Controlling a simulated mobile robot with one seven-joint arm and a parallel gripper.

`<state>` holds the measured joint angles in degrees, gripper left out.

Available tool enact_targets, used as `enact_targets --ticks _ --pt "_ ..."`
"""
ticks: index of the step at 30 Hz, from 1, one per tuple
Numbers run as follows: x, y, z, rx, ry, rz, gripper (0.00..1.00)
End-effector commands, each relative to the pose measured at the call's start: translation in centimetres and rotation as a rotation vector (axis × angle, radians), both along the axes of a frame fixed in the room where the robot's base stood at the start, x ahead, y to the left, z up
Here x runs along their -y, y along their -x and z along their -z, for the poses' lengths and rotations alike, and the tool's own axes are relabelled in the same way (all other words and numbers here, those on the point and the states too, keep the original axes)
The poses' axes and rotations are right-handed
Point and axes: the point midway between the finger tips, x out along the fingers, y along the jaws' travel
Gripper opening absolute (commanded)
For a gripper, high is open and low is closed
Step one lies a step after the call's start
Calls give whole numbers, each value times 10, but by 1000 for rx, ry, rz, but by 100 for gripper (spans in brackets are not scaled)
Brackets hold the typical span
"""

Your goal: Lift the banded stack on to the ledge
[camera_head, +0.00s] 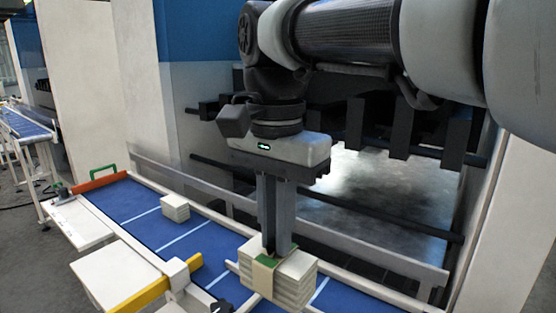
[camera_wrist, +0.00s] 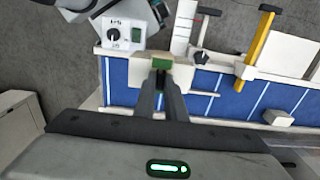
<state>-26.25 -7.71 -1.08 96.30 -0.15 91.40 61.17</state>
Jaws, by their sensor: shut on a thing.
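The banded stack (camera_head: 292,280) is a block of pale sheets with a tan band and a green patch on top. It is in the lower middle of the head view, in front of the blue belt (camera_head: 200,248). My gripper (camera_head: 278,250) points down and is shut on the top of the stack. In the wrist view the fingers (camera_wrist: 162,88) meet at the green patch (camera_wrist: 162,64). I cannot tell whether the stack touches the belt or hangs above it. White side plates (camera_head: 115,272) lie left of the belt; I cannot tell whether one is the ledge.
A smaller pale stack (camera_head: 175,208) sits on the belt, also in the wrist view (camera_wrist: 278,118). A yellow bar (camera_head: 150,287) and an orange bar (camera_head: 98,181) stand at the belt's left side. A metal rail (camera_head: 345,232) runs behind. A control box (camera_wrist: 123,36) shows in the wrist view.

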Motion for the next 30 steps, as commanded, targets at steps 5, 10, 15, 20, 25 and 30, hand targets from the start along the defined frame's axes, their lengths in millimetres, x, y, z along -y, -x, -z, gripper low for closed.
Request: enact_targets --ticks 5,10,15,20,25,30 --pt "-9 12 0 1 -1 -3 0" --pt "-18 25 0 1 -1 -2 0" --pt "-27 37 0 1 -1 -2 0" --pt "-33 46 -1 1 -1 -1 0" --pt "-35 48 0 0 0 0 0" --pt "-35 48 0 0 0 -1 0"
